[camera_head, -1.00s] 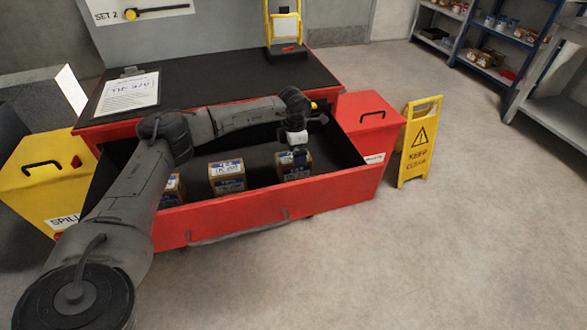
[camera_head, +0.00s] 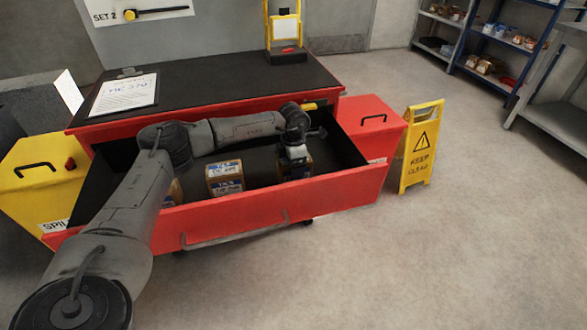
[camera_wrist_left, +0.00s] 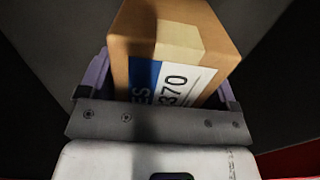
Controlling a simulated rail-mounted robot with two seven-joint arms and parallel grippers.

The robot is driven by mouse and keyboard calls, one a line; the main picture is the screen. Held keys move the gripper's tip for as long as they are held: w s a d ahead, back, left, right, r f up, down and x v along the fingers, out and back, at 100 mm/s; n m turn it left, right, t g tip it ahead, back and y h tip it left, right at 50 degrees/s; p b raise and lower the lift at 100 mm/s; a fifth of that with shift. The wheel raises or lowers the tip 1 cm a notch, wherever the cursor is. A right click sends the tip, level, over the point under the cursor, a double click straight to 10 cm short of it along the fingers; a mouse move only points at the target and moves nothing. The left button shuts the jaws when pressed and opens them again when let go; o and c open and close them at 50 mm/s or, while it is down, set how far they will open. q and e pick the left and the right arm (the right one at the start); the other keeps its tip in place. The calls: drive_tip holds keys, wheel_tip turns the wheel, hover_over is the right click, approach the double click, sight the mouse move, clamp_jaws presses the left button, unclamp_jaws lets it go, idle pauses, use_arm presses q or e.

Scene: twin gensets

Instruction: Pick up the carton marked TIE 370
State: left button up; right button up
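A brown carton with a blue and white label (camera_head: 289,172) stands at the right of the open red drawer. In the left wrist view the carton (camera_wrist_left: 172,40) shows "370" on its label, the word before it partly hidden. My left gripper (camera_head: 296,160) is low over this carton, pointing down. In the wrist view its fingers (camera_wrist_left: 165,92) are spread, one on each side of the carton and close to it; I cannot tell whether they touch. A sheet on a clipboard (camera_head: 124,95) reads "TIE 370". My right gripper is not in view.
A middle carton (camera_head: 225,178) stands left of the gripper, and another (camera_head: 174,192) is partly hidden by my left arm. The drawer's red front wall (camera_head: 270,207) is close in front. A red bin (camera_head: 370,122) and a yellow sign (camera_head: 420,148) stand to the right.

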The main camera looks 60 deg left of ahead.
use_arm(q)
drive_tip(key=c, duration=0.7)
